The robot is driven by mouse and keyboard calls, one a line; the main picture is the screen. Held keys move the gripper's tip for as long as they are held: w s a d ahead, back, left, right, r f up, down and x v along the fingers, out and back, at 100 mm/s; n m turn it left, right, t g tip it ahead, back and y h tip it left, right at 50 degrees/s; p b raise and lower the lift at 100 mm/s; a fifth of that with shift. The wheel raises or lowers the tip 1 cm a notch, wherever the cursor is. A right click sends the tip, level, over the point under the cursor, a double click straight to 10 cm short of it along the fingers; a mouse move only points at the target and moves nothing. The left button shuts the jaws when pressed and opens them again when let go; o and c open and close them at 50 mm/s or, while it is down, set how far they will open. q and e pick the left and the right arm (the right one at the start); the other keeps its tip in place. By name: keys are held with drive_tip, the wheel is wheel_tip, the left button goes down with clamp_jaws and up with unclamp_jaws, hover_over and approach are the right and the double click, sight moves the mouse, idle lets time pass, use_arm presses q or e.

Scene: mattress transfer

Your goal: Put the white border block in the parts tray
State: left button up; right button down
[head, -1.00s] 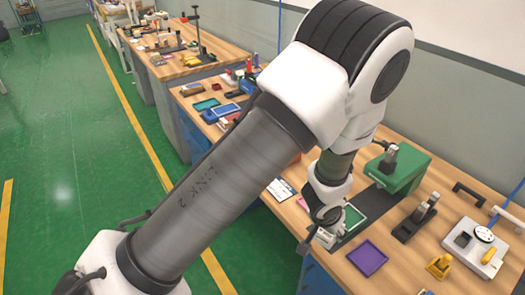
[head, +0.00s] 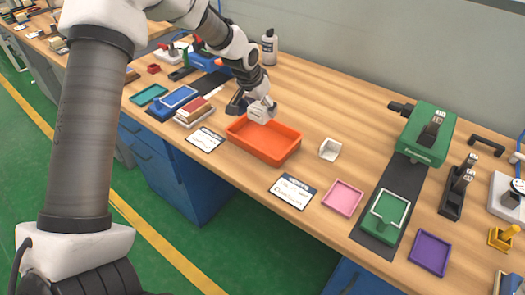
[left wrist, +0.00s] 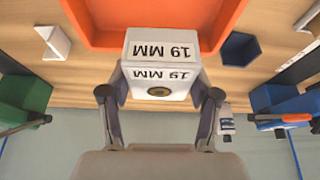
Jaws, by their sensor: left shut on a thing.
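A white block (left wrist: 160,68) marked "19 MM" is between the fingers of my left gripper (left wrist: 160,92), which is shut on it. In the head view the left gripper (head: 262,100) and the white block (head: 262,112) are at the back edge of the orange tray (head: 262,150), which I take as the parts tray. The block overlaps the tray's rim in both views; I cannot tell its height above it. The visible tray floor is bare. The orange tray also shows in the left wrist view (left wrist: 85,20). My right gripper is not in view.
A white angled piece (head: 330,149) stands right of the tray. A dark blue cup (left wrist: 240,48) is close to the tray's other side.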

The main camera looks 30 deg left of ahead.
sight(262, 137)
use_arm(q)
drive_tip(key=shift+s+a+f, duration=0.1)
drive_tip(key=shift+s+f, duration=0.2)
drive_tip(key=shift+s, duration=0.35)
drive_tip(key=f, duration=0.8)
drive_tip(key=shift+w+a+f, duration=0.15)
drive_tip(key=shift+w+f, duration=0.2)
drive_tip(key=o, duration=1.3)
drive_tip(key=shift+p, duration=0.3)
drive_tip(key=shift+r, duration=0.1)
drive_tip(key=v, duration=1.2)
drive_tip(key=shift+s, duration=0.1)
